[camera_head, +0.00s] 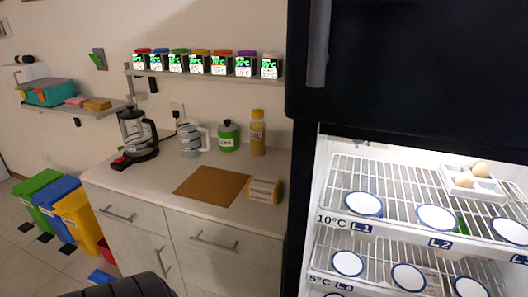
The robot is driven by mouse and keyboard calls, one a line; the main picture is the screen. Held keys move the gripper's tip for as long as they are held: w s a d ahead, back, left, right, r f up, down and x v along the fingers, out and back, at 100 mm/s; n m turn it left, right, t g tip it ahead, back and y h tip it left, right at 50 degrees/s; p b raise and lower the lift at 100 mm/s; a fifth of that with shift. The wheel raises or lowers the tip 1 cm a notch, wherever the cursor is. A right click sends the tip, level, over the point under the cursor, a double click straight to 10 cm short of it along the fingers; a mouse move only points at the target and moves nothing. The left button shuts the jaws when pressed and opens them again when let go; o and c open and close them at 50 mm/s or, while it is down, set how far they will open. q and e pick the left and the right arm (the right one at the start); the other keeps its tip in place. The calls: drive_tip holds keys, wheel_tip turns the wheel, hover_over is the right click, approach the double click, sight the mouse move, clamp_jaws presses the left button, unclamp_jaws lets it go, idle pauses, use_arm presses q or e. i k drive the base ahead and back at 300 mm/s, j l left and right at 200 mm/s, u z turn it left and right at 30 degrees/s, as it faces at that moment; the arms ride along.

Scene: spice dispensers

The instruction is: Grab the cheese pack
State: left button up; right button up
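A small yellow-and-white pack (264,190) stands on the right end of the white counter, close to the fridge side. It looks like the cheese pack, but its label is too small to read. It is beside the right edge of a brown board (211,186). Nothing holds it. Neither gripper's fingers show in the head view. Only a dark rounded part of my own body shows at the bottom left edge.
The counter (152,182) also holds a coffee maker (136,135), a striped jug (190,139), a green canister (228,136) and a yellow bottle (257,133). Spice dispensers line the shelf (200,74) above. The lit fridge interior (400,215) is at right. Coloured bins (80,217) stand left.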

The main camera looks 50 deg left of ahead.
sight(259, 189)
drive_tip(key=u, duration=0.4)
drive_tip(key=j+u, duration=0.1)
drive_tip(key=u, duration=0.65)
drive_tip(key=j+u, duration=0.1)
drive_tip(key=u, duration=0.3)
